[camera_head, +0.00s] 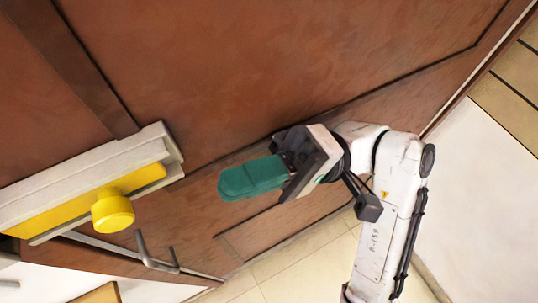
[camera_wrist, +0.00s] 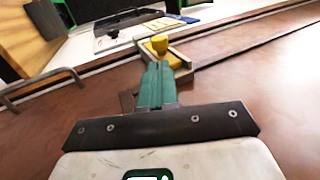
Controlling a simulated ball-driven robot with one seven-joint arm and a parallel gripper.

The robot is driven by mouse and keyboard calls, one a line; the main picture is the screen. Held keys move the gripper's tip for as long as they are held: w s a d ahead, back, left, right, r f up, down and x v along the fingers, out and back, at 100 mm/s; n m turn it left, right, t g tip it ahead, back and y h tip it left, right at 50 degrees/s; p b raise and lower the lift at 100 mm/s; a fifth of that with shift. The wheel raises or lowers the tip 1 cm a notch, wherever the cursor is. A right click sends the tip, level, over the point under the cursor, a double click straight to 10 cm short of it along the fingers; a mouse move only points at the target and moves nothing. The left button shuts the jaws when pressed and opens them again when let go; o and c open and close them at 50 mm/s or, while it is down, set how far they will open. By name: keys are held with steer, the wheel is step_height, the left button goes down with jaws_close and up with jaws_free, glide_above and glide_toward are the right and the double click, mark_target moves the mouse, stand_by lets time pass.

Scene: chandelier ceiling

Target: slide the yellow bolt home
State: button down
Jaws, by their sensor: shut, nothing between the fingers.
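The yellow bolt (camera_head: 88,205) is a flat bar with a round knob (camera_head: 113,210), set in a pale grey housing (camera_head: 158,146) on a brown door, at the left of the head view. In the wrist view the yellow knob (camera_wrist: 159,44) shows beyond my fingertips, with the housing (camera_wrist: 178,62) around it. My gripper (camera_head: 222,184) has green fingers, which are shut and empty. It is to the right of the bolt in the head view, apart from the knob. The green fingers also show in the wrist view (camera_wrist: 156,70), pointing toward the bolt and hiding part of the housing.
A bent metal handle (camera_head: 146,255) sticks out below the bolt; a similar metal bar (camera_wrist: 40,85) shows at the left of the wrist view. The brown door panel (camera_head: 270,60) is broad and mostly bare. Pale floor tiles (camera_head: 290,262) lie below.

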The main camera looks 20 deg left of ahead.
steer(key=p+x, duration=0.2)
steer(key=x, duration=0.6)
steer(key=shift+p, duration=0.3)
steer(key=shift+f, duration=0.1)
